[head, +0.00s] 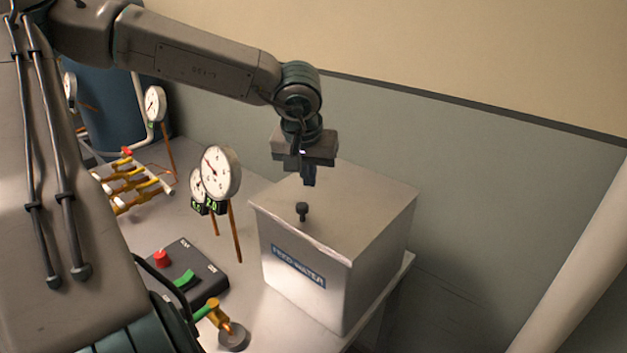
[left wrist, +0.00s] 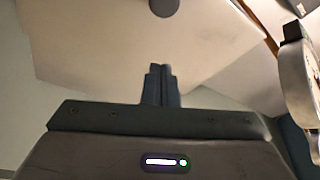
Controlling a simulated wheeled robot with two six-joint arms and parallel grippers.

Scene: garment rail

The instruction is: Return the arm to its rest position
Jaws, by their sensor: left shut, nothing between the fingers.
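My left arm reaches in from the top left in the head view. My left gripper (head: 309,178) points down above the lid of the metal box (head: 305,283) labelled "FEED WATER". Its fingers are shut with nothing between them. They look apart from the black knob (head: 302,210) on the lid. In the left wrist view the two closed fingertips (left wrist: 162,72) stand together in front of the pale lid (left wrist: 100,45), and the round dark knob (left wrist: 164,7) shows at the top edge. My right gripper is not in view.
Several dial gauges (head: 221,171) stand left of the box. A black control box (head: 184,276) has a red button and a green switch. A brass valve (head: 217,314) sits in front. Yellow piping (head: 130,184) and a blue tank (head: 110,115) are behind. A pale pole (head: 570,270) stands right.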

